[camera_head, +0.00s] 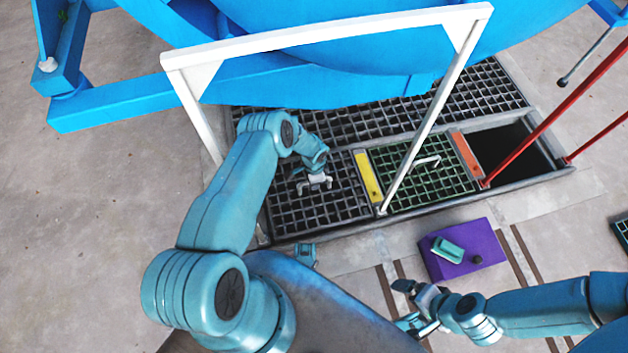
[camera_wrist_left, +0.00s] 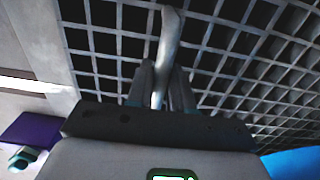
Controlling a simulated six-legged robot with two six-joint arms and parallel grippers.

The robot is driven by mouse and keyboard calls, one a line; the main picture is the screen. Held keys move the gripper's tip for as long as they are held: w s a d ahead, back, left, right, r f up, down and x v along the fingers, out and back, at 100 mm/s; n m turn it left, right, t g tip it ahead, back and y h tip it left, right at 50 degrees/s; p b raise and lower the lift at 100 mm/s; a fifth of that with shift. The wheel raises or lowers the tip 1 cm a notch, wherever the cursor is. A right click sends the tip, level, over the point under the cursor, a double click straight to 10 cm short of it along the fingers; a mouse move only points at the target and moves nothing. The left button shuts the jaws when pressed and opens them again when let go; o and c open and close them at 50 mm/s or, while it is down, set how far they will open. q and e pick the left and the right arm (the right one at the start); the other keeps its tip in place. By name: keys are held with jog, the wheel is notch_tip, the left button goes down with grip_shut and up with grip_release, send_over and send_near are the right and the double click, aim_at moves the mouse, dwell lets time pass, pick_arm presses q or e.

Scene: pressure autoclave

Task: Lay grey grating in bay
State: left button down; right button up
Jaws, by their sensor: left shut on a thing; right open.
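The grey grating (camera_head: 335,205) lies flat at the left bay of the floor pit, left of the yellow strip (camera_head: 368,177). I cannot tell whether it is fully seated. My left gripper (camera_head: 315,181) is over its middle, shut on its pale handle. In the left wrist view, the handle (camera_wrist_left: 171,40) stands between the fingers of the left gripper (camera_wrist_left: 160,82), with the grating (camera_wrist_left: 110,60) behind. My right gripper (camera_head: 406,305) is open and empty at the lower right, in front of the purple block. The bay's left front corner is partly hidden by my arm.
A green grating (camera_head: 430,184) with a white handle fills the middle bay. An orange strip (camera_head: 466,152) borders a dark open bay (camera_head: 512,150). A white frame (camera_head: 330,33) and red rails (camera_head: 555,113) stand over the pit. A purple block (camera_head: 463,257) carries a teal item.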

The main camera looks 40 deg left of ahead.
jog(key=shift+f, duration=0.2)
dwell(0.5)
pick_arm(q)
jog(key=shift+f+b, duration=2)
jog(key=shift+b, duration=0.55)
pick_arm(e)
jog(key=shift+f, duration=2.3)
pick_arm(q)
jog(key=c, duration=0.9)
grip_release()
